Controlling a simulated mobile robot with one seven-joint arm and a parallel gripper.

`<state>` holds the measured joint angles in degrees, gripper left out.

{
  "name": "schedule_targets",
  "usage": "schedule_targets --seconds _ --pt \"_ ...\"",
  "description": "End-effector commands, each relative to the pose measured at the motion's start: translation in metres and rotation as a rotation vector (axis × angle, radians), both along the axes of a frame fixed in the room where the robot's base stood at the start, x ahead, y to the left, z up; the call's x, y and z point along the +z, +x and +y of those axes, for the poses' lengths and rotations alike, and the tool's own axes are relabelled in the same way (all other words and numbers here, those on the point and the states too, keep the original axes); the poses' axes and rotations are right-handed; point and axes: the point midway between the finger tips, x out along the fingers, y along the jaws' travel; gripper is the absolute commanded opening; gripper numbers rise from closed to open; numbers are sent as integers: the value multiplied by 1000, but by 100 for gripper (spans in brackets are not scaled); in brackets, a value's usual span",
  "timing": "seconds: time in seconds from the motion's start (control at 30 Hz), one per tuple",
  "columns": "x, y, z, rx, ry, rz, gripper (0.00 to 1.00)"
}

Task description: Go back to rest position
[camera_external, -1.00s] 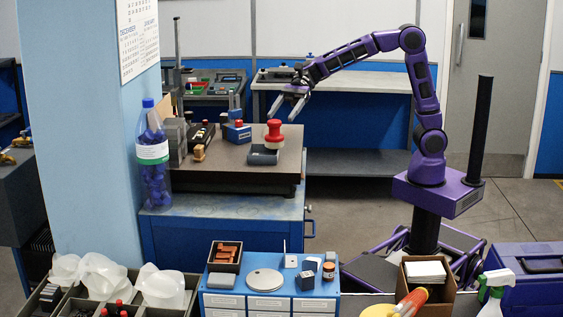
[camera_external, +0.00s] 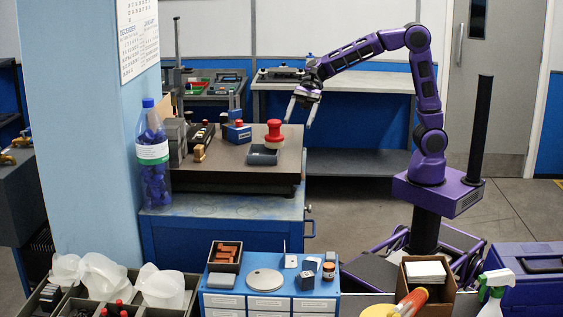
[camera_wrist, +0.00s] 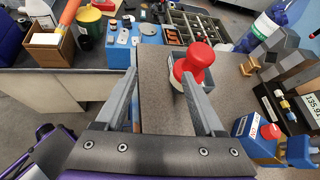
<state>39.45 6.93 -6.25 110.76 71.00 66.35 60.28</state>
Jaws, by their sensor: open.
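My gripper (camera_external: 302,108) is open and empty, held in the air above the right edge of the dark surface plate. Its two fingers point down, apart. In the wrist view my gripper (camera_wrist: 165,98) shows both fingers spread, with the plate between and beyond them.
The surface plate (camera_external: 230,177) rests on a blue cabinet (camera_external: 220,230). A blue box (camera_external: 238,132) and small wooden parts stand on its left half. A tall bottle of blue caps (camera_external: 152,160) stands at its left edge. The back bench (camera_external: 340,83) is mostly clear.

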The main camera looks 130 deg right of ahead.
Motion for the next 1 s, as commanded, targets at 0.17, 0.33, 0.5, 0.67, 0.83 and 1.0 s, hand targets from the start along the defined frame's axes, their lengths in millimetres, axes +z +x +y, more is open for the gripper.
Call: schedule_targets --seconds 0.17,0.33,0.5,0.67,0.83,1.0 --pt "-42 -39 74 419 -279 -10 70" --pt "-73 -82 117 783 -462 -56 70" --pt "-92 -107 130 988 -578 -18 70" --pt "-101 -108 119 997 -653 104 70" --pt "-106 -104 103 990 -777 246 70" --pt "-102 -91 80 940 -951 370 70"
